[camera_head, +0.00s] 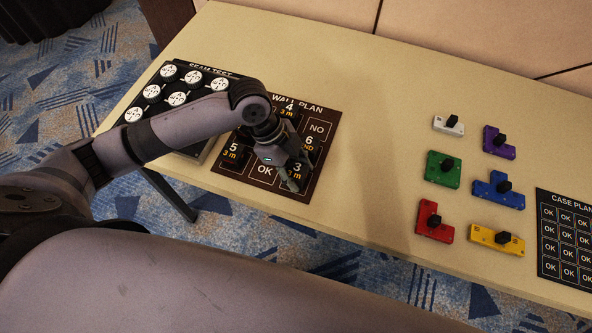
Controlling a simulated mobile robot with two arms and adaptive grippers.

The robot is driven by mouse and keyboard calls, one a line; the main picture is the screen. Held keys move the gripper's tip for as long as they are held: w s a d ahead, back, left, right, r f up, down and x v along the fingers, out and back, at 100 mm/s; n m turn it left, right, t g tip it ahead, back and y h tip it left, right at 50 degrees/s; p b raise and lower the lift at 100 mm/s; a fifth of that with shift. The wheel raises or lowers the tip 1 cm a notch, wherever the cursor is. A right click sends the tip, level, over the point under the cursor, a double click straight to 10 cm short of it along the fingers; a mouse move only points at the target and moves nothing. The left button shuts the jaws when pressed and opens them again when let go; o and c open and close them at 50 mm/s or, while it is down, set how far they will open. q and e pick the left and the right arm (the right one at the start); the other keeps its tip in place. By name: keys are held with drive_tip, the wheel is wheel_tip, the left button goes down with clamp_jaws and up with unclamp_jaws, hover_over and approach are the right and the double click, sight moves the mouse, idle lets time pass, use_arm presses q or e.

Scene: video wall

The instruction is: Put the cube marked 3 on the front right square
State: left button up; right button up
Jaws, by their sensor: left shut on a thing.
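The cube marked 3 (299,168) is dark, with "3" and "3 m" in pale print. It is partly hidden by my left gripper (291,181), which points down over the front right square of the brown WALL PLAN mat (318,129). The gripper is shut on this cube. I cannot tell whether the cube touches the mat. Dark cubes marked 4 (289,109), 6 (309,145) and 5 (233,151) are on other squares of the mat. My right gripper is not in view.
A black board (184,131) with round white-topped pieces is left of the mat, partly behind my left arm. Several coloured blocks, including a green one (442,170), lie to the right. A CASE PLAN mat (567,235) is at the far right. The table between is clear.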

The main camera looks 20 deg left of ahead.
use_arm(q)
drive_tip(key=shift+f, duration=0.2)
drive_tip(key=o, duration=1.2)
drive_tip(key=v, duration=1.2)
drive_tip(key=shift+r, duration=0.1)
